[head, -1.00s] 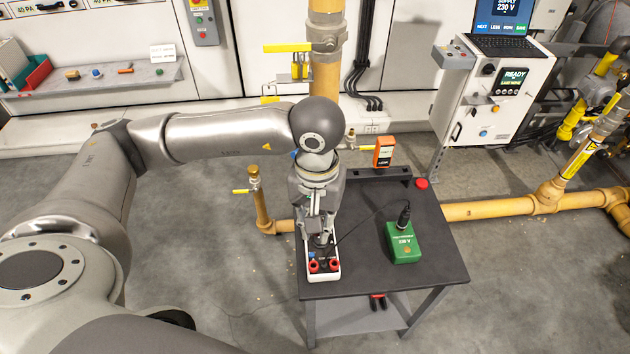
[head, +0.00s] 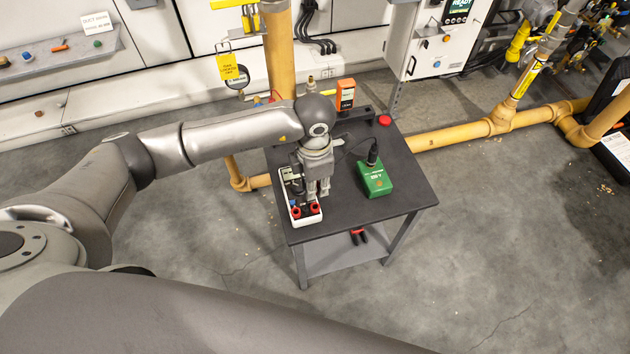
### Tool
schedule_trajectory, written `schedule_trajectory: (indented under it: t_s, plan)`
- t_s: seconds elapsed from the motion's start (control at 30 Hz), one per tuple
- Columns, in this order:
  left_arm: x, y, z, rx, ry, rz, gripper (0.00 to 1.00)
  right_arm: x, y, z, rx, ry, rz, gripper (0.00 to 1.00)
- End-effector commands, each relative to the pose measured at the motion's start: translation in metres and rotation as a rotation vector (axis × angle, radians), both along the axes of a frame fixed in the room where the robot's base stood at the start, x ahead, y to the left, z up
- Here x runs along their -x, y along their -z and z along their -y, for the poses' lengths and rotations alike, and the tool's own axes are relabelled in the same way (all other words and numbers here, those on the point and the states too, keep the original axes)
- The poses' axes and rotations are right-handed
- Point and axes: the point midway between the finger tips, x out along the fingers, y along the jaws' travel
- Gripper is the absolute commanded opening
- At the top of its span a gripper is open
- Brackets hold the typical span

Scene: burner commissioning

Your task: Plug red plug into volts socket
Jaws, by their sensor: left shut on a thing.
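A white meter (head: 293,199) lies on the dark table top (head: 402,200), near its left edge. Red round parts (head: 313,208) show at its near end; which one is the volts socket is too small to read. My left gripper (head: 319,193) points down at the meter's right side, close to the red parts. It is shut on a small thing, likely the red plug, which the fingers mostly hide. Whether the plug touches a socket I cannot tell. My right gripper is not in view.
A green box (head: 374,181) with a black connector on top stands right of the gripper, a thin dark cable running from it. An orange device (head: 345,94) and a red button (head: 384,120) are at the table's back. A yellow pipe (head: 455,134) runs behind.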

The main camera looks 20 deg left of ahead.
Motion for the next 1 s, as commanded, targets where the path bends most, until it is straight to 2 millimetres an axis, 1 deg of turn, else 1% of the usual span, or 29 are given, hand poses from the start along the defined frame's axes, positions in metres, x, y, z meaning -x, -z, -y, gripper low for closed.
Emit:
schedule_trajectory:
  t_s: [0.1, 0.37, 0.57, 0.67, 1.0]
  plan:
    - [0.000, 0.002, 0.001, -0.001, -0.034, -0.001, 0.01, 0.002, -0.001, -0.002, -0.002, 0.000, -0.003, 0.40]
    - [0.000, 0.002, 0.001, -0.001, -0.037, 0.000, 0.01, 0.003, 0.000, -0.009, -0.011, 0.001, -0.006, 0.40]
    - [-0.001, 0.004, 0.000, -0.003, -0.044, 0.000, 0.01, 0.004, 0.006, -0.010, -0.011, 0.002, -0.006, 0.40]
    - [0.000, 0.012, 0.000, -0.003, -0.043, -0.001, 0.01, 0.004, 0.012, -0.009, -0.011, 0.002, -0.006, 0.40]
    - [-0.001, 0.046, 0.000, -0.002, -0.043, -0.001, 0.01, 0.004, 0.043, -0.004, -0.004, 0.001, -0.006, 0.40]
